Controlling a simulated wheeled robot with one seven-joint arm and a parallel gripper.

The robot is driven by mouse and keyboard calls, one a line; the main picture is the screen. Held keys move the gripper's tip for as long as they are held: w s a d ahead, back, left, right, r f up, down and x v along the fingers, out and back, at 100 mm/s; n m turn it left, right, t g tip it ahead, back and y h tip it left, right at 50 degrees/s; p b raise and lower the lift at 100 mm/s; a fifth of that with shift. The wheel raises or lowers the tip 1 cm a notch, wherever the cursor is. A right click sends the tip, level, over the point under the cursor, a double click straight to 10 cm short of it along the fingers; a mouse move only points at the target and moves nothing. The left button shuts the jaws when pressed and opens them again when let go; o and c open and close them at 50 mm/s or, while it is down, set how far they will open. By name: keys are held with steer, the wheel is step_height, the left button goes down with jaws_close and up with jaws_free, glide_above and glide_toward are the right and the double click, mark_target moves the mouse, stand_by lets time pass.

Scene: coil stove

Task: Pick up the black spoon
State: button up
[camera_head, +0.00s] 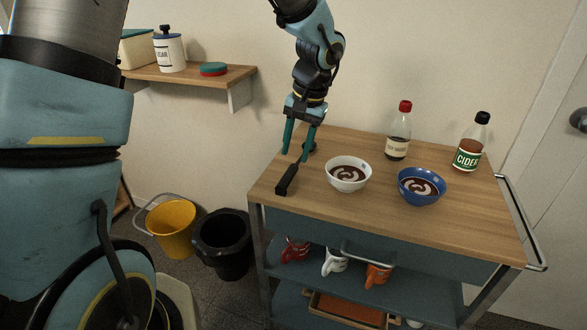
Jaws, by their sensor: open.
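The black spoon (287,179) lies at the left end of the wooden cart top (405,226). Its thick handle end points toward the front edge, and its other end reaches back between or just behind my fingertips. My gripper (299,155) points down over the spoon's far part, with its two teal fingers spread apart. I cannot tell whether the fingers touch the spoon or the wood. The jaws are open and hold nothing that I can see. The far end of the spoon is partly hidden by the right finger.
A white bowl (348,187) stands just right of the spoon, and a blue bowl (421,197) is further right. A red-capped bottle (398,148) and a cider bottle (469,157) stand behind them. The back left of the top is mostly clear.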

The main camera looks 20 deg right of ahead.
mark_target(290, 173)
steer(key=shift+w+a+f+p, duration=0.1)
steer(key=shift+a+f+p, duration=0.2)
steer(key=shift+f, duration=0.8)
steer(key=shift+w+a+f+p, duration=0.15)
steer(key=shift+f+p, duration=0.1)
steer(key=shift+f, duration=0.9)
steer(key=shift+w+a+f+p, duration=0.1)
steer(key=shift+a+f+p, duration=0.2)
steer(key=shift+f, duration=0.8)
jaws_close()
